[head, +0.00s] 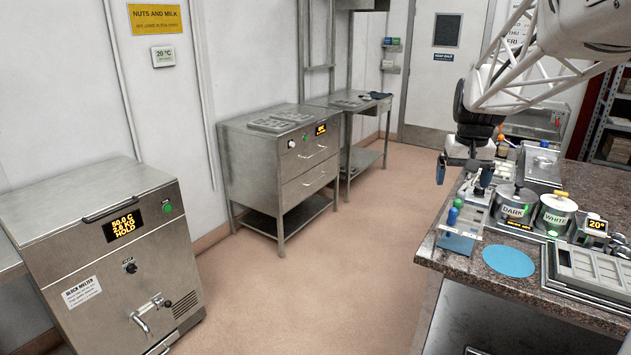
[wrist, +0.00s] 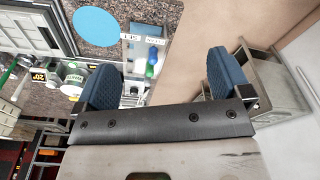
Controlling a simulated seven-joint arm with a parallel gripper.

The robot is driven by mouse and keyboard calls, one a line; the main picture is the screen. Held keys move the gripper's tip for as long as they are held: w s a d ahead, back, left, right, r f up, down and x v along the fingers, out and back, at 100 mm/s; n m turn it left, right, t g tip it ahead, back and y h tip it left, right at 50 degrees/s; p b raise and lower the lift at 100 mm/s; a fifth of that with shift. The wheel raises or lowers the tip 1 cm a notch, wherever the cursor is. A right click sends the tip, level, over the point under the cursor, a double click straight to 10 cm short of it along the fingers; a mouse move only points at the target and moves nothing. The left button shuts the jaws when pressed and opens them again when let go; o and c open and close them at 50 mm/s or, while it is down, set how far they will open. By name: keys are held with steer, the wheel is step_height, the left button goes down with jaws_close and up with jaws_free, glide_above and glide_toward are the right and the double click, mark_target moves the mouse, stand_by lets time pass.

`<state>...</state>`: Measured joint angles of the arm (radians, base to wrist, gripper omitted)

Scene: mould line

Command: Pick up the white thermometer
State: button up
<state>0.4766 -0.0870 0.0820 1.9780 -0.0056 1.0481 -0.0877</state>
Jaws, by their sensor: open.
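My gripper (head: 464,174) is open and empty, above the near left part of the granite counter, with its blue fingers spread wide in the wrist view (wrist: 160,72). I cannot single out a white thermometer with certainty; the stand's items are too small to identify.
A pot labelled DARK (head: 515,210) and a pot labelled WHITE (head: 555,217) stand right of the stand. A blue round mat (head: 508,261) and a grey mould (head: 592,270) lie nearer. Open floor (head: 330,270) lies left of the counter.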

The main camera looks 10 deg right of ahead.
steer(key=w+d+f+m, duration=0.15)
steer(key=w+d, duration=0.25)
steer(key=d, duration=1.1)
steer(key=m+g, duration=0.1)
steer(key=m, duration=0.2)
glide_above(597, 224)
steer(key=shift+y, duration=0.3)
step_height(597, 224, down, 12)
steer(key=shift+s+a, duration=0.1)
steer(key=shift+f, duration=0.1)
steer(key=shift+f, duration=1.2)
steer(key=shift+f, duration=0.1)
steer(key=shift+f, duration=2.55)
steer(key=shift+c, duration=0.3)
